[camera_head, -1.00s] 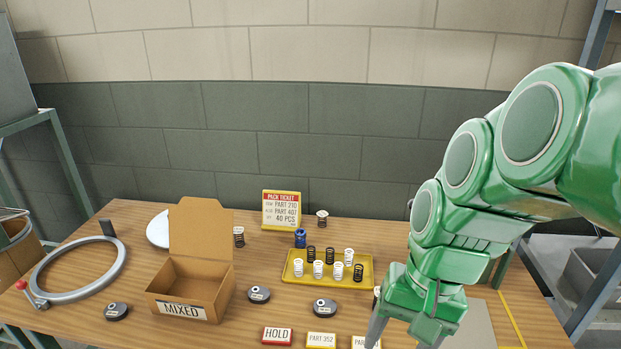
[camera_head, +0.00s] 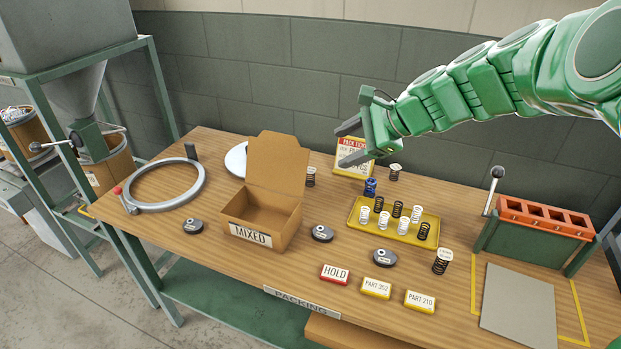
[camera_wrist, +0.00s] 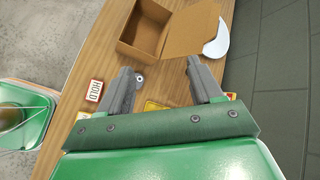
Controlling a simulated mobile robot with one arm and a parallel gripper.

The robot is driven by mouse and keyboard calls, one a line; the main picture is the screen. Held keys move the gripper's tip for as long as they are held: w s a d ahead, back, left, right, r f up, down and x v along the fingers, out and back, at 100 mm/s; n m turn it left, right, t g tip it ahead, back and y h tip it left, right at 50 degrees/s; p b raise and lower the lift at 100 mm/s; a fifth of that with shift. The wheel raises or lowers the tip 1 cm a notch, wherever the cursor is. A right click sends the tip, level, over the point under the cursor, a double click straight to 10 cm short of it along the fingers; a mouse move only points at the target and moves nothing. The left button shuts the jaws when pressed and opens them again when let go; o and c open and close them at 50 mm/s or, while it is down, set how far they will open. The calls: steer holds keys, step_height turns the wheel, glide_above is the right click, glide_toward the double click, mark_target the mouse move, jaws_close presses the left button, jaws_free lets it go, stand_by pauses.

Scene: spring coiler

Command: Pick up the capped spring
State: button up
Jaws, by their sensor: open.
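A blue spring-like piece (camera_head: 370,187) stands at the tray's back left edge. The tray holds several white and black springs. My gripper (camera_head: 346,146) is open and empty, above the back of the bench, in front of the pick ticket (camera_head: 352,168). In the wrist view its two fingers (camera_wrist: 158,68) are spread apart with no spring between them.
The open MIXED box (camera_head: 262,226) stands left of the tray. Dark discs (camera_head: 322,233) and HOLD and PART signs (camera_head: 335,274) lie along the front. A red-topped fixture with a lever (camera_head: 535,235) stands at right, behind a grey plate (camera_head: 518,305). A large ring (camera_head: 165,188) lies left.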

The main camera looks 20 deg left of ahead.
steer(key=w+a+f+m+t+y, duration=0.1)
steer(key=w+a+m+t+y, duration=0.1)
steer(key=w+a+m, duration=0.7)
steer(key=m+t, duration=0.2)
glide_above(314, 176)
steer(key=s+d, duration=0.3)
steer(key=d, duration=0.2)
step_height(314, 176, down, 4)
steer(key=shift+y, duration=0.4)
steer(key=f, duration=2.1)
steer(key=shift+w+a+f, duration=0.1)
steer(key=shift+w+f, duration=0.05)
steer(key=shift+w, duration=0.2)
steer(key=shift+w+x, duration=0.2)
steer(key=shift+x, duration=3.7)
steer(key=shift+f, duration=0.15)
steer(key=c, duration=1)
